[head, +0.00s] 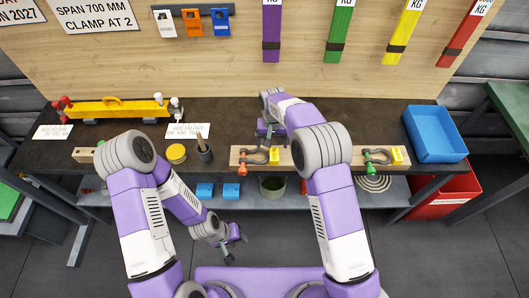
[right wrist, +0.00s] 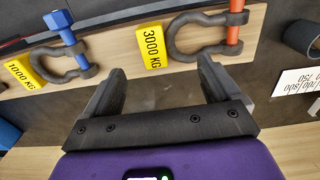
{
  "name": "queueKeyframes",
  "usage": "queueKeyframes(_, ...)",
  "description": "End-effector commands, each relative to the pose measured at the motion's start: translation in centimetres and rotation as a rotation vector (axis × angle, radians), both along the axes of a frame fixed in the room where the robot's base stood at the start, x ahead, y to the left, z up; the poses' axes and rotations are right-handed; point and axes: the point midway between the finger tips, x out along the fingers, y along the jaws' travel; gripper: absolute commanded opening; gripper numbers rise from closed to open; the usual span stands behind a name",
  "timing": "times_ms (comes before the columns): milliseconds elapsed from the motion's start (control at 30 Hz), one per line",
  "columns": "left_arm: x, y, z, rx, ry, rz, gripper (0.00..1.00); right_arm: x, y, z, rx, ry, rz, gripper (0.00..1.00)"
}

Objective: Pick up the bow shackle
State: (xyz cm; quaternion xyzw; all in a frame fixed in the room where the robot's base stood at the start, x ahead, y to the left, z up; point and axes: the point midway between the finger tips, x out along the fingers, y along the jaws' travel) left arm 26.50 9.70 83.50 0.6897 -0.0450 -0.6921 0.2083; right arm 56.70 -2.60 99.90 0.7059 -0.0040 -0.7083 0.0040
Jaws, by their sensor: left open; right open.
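A dark bow shackle with an orange pin (head: 255,158) lies on a wooden board (head: 236,165) beside a yellow 3000 KG tag (right wrist: 149,47); the shackle also shows in the right wrist view (right wrist: 205,38). A shackle with a blue pin (right wrist: 72,55) and a 1000 KG tag lies on the same board, hidden by my right arm in the head view. A shackle with a green pin (head: 376,160) lies further right. My right gripper (head: 269,132) is open and empty near the orange-pin shackle, apart from it. My left gripper (head: 236,247) is open and empty, low before the bench.
A blue bin (head: 436,128) stands at the bench's right end. A yellow spirit-level-like bar (head: 115,108), a yellow tin (head: 176,153) and a dark cup with a brush (head: 205,154) stand left. A shelf below holds blue boxes.

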Motion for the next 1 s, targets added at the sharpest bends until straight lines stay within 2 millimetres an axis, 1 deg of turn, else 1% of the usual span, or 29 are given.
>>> queueKeyframes(267, -0.1, 0.0, 0.2, 0.0, 0.002, -0.001, 0.43, -0.1, 0.0, -2.8, -0.003, 0.004, 0.0, 0.9)
queueKeyframes(533, 0.0, 0.0, 0.6, 0.0, 0.001, 0.0, 0.43, -0.3, 0.1, -6.6, -0.002, 0.003, 0.0, 0.9)
queueKeyframes(633, -0.1, 0.0, 0.7, 0.0, 0.001, 0.0, 0.43, -0.3, 0.1, -7.2, -0.001, 0.002, 0.0, 0.9)
queueKeyframes(833, -0.1, 0.0, 0.6, 0.0, 0.001, 0.0, 0.43, -0.3, 0.1, -7.3, -0.001, 0.001, 0.0, 0.9)
queueKeyframes(867, -0.1, 0.0, 0.6, 0.0, 0.001, 0.0, 0.43, -0.3, 0.1, -7.3, -0.001, 0.001, 0.0, 0.88)
queueKeyframes(1000, -0.1, 0.0, 0.6, 0.0, 0.001, 0.0, 0.43, -0.3, 0.1, -7.3, -0.001, 0.001, 0.0, 0.67)
